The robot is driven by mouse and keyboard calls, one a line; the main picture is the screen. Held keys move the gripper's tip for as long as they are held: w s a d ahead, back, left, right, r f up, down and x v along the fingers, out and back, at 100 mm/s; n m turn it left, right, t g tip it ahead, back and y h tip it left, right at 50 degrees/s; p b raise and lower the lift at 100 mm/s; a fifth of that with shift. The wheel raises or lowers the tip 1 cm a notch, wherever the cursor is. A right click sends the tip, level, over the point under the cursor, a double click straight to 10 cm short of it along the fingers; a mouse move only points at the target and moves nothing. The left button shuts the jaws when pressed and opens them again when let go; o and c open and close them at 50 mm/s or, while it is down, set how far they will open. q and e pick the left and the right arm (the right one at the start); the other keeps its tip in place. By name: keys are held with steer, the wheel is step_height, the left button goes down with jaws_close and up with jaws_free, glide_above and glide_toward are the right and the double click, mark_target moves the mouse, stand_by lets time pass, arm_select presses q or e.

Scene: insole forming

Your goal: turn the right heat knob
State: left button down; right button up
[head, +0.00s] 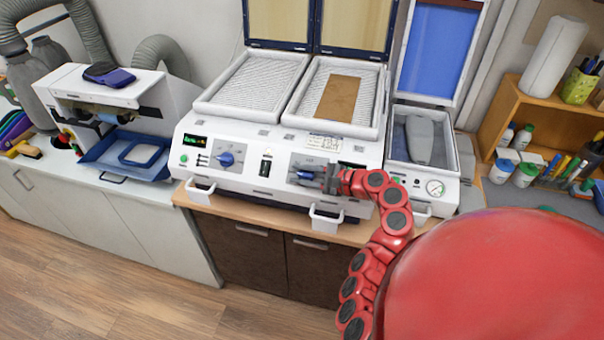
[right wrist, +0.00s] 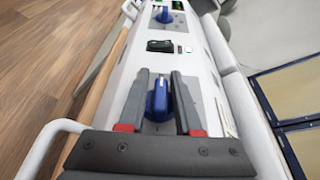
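The right heat knob (right wrist: 159,98) is blue and sits on the white front panel of the heating machine (head: 263,177). In the head view the right knob (head: 304,175) shows just left of my right gripper (head: 318,178). In the right wrist view my right gripper (right wrist: 159,92) has its two dark fingers apart, one on each side of the knob. A narrow gap shows between the knob and each finger, so contact is not evident. The left heat knob (head: 226,159) is also blue. My left gripper is not in view.
White handles (head: 325,218) stick out below the panel. A black switch (head: 265,166) sits between the knobs. A brown sheet (head: 338,98) lies in the right heating bay. A press with a gauge (head: 435,188) stands to the right, and a blue tray (head: 128,155) to the left.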

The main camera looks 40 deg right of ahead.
mark_target(309, 176)
steer(key=shift+o, duration=0.9)
steer(key=shift+s+d, duration=0.15)
steer(key=b+v, duration=0.3)
steer(key=v, duration=0.3)
steer(key=shift+d+f, duration=0.1)
steer(key=shift+f, duration=0.1)
steer(key=v, duration=1.1)
steer(key=shift+r+b, duration=0.2)
steer(key=shift+b, duration=0.2)
